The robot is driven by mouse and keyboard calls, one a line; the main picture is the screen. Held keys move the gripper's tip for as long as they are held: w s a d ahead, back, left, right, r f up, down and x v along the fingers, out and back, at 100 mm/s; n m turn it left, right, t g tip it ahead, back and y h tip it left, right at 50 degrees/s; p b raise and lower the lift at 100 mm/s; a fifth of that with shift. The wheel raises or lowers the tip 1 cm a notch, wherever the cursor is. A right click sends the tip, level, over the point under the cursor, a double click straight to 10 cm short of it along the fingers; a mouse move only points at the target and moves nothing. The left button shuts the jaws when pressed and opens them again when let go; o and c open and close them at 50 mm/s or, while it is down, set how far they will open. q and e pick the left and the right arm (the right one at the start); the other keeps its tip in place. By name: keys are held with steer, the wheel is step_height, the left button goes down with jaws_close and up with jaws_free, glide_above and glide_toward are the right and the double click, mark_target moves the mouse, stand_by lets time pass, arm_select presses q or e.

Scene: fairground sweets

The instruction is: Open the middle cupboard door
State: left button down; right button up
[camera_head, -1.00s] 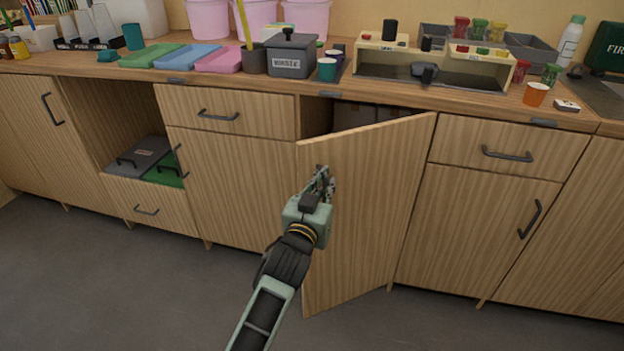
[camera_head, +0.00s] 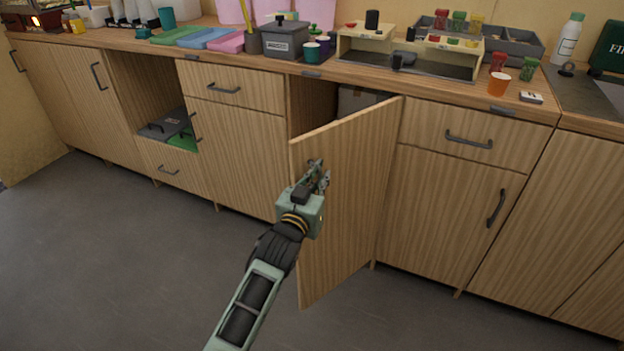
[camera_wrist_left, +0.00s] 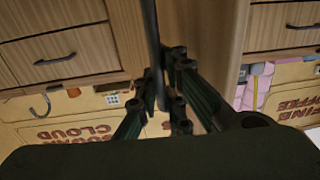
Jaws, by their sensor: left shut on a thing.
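The middle cupboard door (camera_head: 355,190) is a pale wood panel and stands part open, swung out from the counter front with its hinge side at the right. My left gripper (camera_head: 318,172) is at the door's free edge, upper part. In the left wrist view, my left gripper (camera_wrist_left: 168,88) is shut on the dark bar handle (camera_wrist_left: 152,40), with the door (camera_wrist_left: 215,40) behind it. The handle is mostly hidden by the fingers in the head view. The cupboard opening (camera_head: 313,103) shows dark inside, with a grey box (camera_head: 358,100) partly visible. My right gripper is out of view.
The worktop (camera_head: 420,88) above carries a grey pot (camera_head: 283,40), a cream stand (camera_head: 408,50) and cups. A closed drawer and door (camera_head: 450,205) lie right of the opening, a drawer (camera_head: 234,87) left. The grey floor (camera_head: 130,260) in front is clear.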

arm_select(q)
steer(key=shift+a+f, duration=0.25)
steer(key=shift+f, duration=0.05)
steer(key=c, duration=2.3)
jaws_free()
steer(key=o, duration=0.4)
steer(key=shift+s+a+r, duration=0.15)
steer(key=shift+a+r, duration=0.1)
steer(key=shift+o, duration=0.3)
steer(key=shift+d, duration=0.2)
steer(key=shift+d, duration=0.1)
steer(key=v, duration=1.2)
